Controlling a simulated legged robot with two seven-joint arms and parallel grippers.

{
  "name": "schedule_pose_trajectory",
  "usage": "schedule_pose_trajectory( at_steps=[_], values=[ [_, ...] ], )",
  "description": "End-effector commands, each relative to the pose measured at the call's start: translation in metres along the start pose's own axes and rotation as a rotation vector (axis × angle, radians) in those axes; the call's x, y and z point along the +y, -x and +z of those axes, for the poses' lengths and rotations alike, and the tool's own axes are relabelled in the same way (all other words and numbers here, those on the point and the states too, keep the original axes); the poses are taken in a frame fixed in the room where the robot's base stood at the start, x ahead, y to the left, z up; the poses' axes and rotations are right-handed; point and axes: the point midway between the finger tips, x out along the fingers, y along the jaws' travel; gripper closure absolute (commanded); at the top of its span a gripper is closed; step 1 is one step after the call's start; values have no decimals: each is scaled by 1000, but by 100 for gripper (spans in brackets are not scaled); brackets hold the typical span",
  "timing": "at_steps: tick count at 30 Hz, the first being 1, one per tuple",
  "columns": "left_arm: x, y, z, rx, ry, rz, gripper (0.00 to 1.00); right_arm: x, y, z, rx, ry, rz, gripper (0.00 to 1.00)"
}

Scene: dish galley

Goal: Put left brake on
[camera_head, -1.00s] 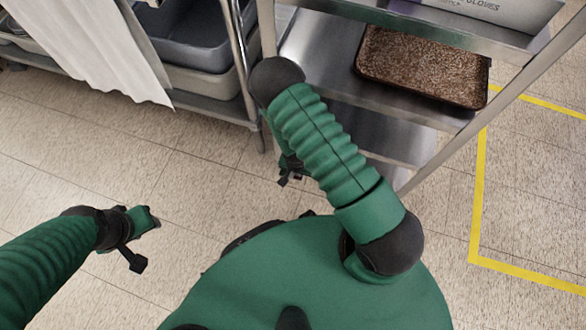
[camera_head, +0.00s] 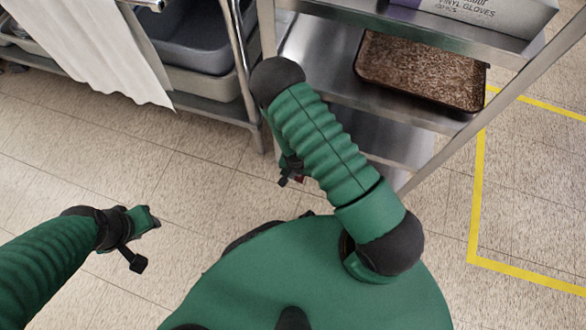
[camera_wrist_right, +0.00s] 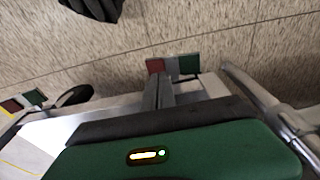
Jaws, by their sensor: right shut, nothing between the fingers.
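In the right wrist view a brake pedal with a red tab (camera_wrist_right: 155,65) and a green tab (camera_wrist_right: 189,65) lies at the tips of my right gripper (camera_wrist_right: 166,82). The fingers are shut and empty; I cannot tell whether they touch the pedal. A second red-and-green pedal (camera_wrist_right: 24,102) is at the left edge beside a dark caster wheel (camera_wrist_right: 76,96). In the head view my right gripper (camera_head: 288,180) is low beside the metal cart (camera_head: 437,112), partly hidden by my arm, with a speck of red beside it. My left gripper (camera_head: 142,240) hangs over bare floor, its jaws unclear.
The cart carries a brown-crusted tray (camera_head: 420,72) and a vinyl glove box (camera_head: 480,12). At the back left stands a rack with grey tubs (camera_head: 195,40) and a white cloth (camera_head: 90,45). Yellow tape (camera_head: 476,200) marks the floor at right. The floor at centre left is clear.

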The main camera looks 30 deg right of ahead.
Motion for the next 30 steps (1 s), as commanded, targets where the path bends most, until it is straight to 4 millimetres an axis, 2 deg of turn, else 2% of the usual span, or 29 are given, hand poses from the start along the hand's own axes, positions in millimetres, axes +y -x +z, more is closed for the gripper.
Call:
schedule_pose_trajectory(
  at_steps=[1,15,30],
  values=[
    [0,10,-2,0,0,0,64,0,11,-2,0,0,0,100],
    [0,50,-12,0,0,0,64,0,53,-8,-1,-1,0,100],
    [0,48,-11,0,0,0,64,0,51,-8,-1,-1,1,100]
  ],
)
